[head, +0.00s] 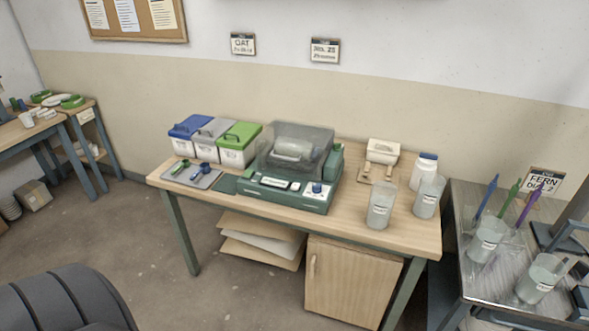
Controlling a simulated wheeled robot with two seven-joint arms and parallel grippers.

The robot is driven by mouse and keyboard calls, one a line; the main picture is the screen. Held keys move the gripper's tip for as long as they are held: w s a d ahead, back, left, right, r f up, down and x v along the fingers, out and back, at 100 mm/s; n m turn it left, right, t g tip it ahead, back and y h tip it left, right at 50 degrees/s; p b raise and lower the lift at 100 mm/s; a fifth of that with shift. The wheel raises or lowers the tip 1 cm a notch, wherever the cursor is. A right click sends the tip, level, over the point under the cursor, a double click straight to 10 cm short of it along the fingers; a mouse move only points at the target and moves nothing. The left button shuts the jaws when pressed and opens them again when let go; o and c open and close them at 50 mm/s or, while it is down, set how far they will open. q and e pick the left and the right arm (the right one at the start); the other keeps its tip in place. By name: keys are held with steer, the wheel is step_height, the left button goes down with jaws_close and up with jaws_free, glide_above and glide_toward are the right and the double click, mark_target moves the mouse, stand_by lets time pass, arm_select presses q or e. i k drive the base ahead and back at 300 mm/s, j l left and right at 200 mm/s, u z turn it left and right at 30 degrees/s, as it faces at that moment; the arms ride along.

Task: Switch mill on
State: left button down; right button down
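The mill (292,170) is a green machine on the wooden table, with a smoky see-through cover over a pale drum or jar (294,149). The cover appears closed. Its front panel (285,190) faces me and carries a pale label or display and a blue knob or button (317,188) at the right end. The panel is too small to tell whether the mill is on. Neither of my grippers shows in the head view.
Blue, grey and green lidded bins (238,146) stand left of the mill, behind a grey tray (190,174). Clear buckets (381,206) and a white jar (423,171) stand right. A metal table (462,207) holds more buckets. A dark ribbed object (65,300) fills the lower left.

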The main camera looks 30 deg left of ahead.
mark_target(248, 172)
steer(key=u, duration=1.4)
